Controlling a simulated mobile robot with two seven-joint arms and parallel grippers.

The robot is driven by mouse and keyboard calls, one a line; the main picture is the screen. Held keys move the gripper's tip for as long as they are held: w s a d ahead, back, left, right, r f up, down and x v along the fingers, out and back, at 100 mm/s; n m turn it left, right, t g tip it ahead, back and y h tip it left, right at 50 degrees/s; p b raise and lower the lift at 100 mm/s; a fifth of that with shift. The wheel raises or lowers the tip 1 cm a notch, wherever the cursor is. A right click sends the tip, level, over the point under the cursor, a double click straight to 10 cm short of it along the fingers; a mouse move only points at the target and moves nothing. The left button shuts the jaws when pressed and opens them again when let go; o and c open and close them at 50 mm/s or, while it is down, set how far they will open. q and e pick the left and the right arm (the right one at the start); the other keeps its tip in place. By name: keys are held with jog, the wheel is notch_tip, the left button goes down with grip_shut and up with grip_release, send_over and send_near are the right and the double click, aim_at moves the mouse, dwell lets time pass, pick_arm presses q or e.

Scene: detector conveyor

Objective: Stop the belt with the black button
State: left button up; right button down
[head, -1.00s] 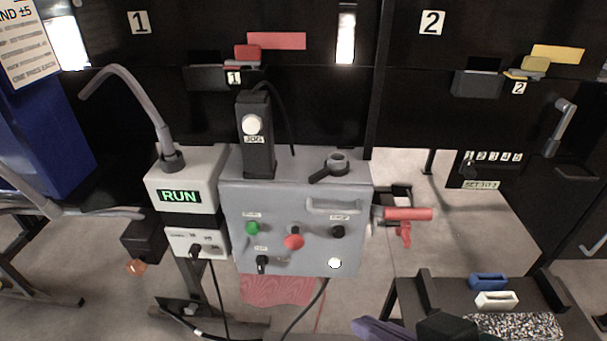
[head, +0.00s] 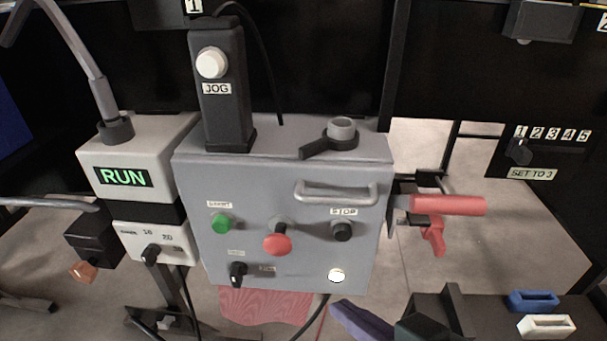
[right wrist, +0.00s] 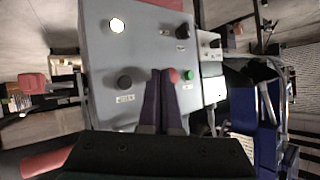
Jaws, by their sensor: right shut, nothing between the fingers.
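The black button (head: 343,231) sits under a STOP label at the right of the grey control box (head: 290,170). It also shows in the right wrist view (right wrist: 125,82), where the box appears upside down. My right gripper (head: 340,310) has its purple fingers at the bottom of the head view, below the box. In the right wrist view its shut, empty fingers (right wrist: 162,75) point toward the box, between the black button and the red button (right wrist: 173,75) in the picture. They appear apart from the black button. My left gripper is not in view.
A green button (head: 221,223), red mushroom button (head: 277,244), dark selector (head: 238,274) and lit white lamp (head: 337,275) share the panel. A display (head: 123,177) reads RUN. A handle (head: 337,192) juts out above STOP. A red-handled part (head: 447,205) stands right of the box.

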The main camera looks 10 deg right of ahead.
jog(key=shift+w, duration=0.1)
jog(key=b, duration=0.4)
send_near(334, 240)
notch_tip(334, 240, down, 3)
jog(key=w+a, duration=0.2)
jog(key=a, duration=0.1)
jog(key=shift+w+d, duration=0.2)
jog(key=shift+w, duration=0.55)
dwell(0.9)
jog(key=shift+w+d+b, duration=0.1)
jog(key=shift+w+b, duration=0.2)
jog(key=shift+w, duration=0.1)
jog(key=shift+w+d+b, duration=0.2)
jog(key=shift+w+b, duration=0.1)
jog(key=shift+w, duration=0.15)
dwell(0.7)
dwell(0.3)
jog(key=shift+s+a+p, duration=0.3)
jog(key=shift+s+p, duration=0.5)
jog(key=shift+s, duration=0.05)
